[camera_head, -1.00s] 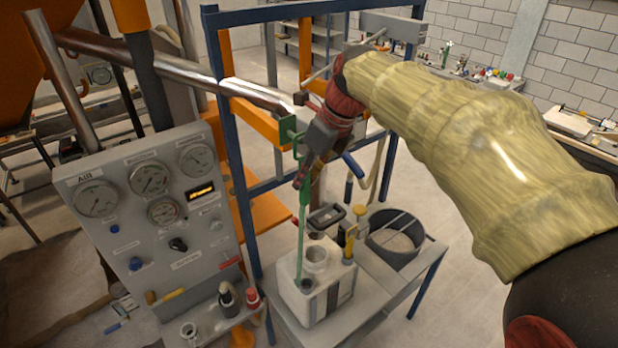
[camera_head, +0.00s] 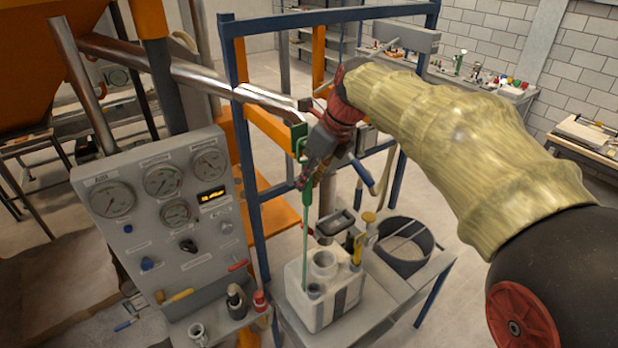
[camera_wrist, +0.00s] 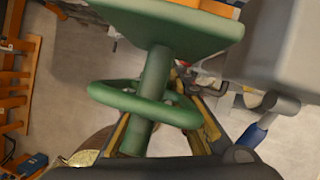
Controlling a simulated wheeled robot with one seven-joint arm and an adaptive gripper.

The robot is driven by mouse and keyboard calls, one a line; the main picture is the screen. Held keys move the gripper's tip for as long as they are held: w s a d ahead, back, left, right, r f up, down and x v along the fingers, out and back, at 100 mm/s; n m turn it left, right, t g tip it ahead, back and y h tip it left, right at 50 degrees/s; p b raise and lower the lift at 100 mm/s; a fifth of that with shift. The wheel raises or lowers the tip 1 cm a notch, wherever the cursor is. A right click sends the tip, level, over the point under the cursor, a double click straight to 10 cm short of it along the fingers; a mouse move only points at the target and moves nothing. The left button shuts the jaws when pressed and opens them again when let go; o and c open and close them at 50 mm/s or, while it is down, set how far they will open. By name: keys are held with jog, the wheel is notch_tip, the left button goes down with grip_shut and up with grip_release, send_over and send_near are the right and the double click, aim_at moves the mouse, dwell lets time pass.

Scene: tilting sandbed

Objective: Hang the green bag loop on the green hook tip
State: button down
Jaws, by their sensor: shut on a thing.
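The strip hangs upright toward the white container. In the wrist view a green loop (camera_wrist: 112,95) lies between my gripper's fingers (camera_wrist: 160,128). A green rod crosses the loop and appears to pass inside it, below a green plate (camera_wrist: 190,25). Overlap hides whether the loop is on the hook tip.
A white container (camera_head: 322,290) with a round opening stands on the grey cart below, beside a dark round bin (camera_head: 405,268). A gauge panel (camera_head: 150,240) stands at left. Blue frame posts (camera_head: 246,180) are close to my arm. A blue-handled lever (camera_head: 362,172) is right of my gripper.

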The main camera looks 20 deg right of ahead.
jog(key=shift+f, duration=0.5)
jog(key=c, duration=1.6)
grip_release()
jog(key=shift+s+f, duration=0.1)
jog(key=shift+f, duration=0.05)
jog(key=shift+o, duration=0.2)
jog(key=v, duration=1.3)
jog(key=s+f+n+h+b, duration=0.1)
jog(key=s+f+n+b, duration=0.6)
jog(key=f, duration=0.9)
jog(key=s+a+f+n+t+h+b, duration=0.1)
jog(key=s+f+n+b, duration=0.7)
jog(key=f+n+b, duration=0.4)
jog(key=s+a+f+n+t+h+b, duration=0.1)
jog(key=s+f+n+b, duration=0.6)
jog(key=f+b, duration=0.6)
notch_tip(320, 180, down, 9)
jog(key=n, duration=0.2)
jog(key=shift+s+r+n, duration=0.15)
jog(key=shift+s+n, duration=0.05)
jog(key=shift+n, duration=0.2)
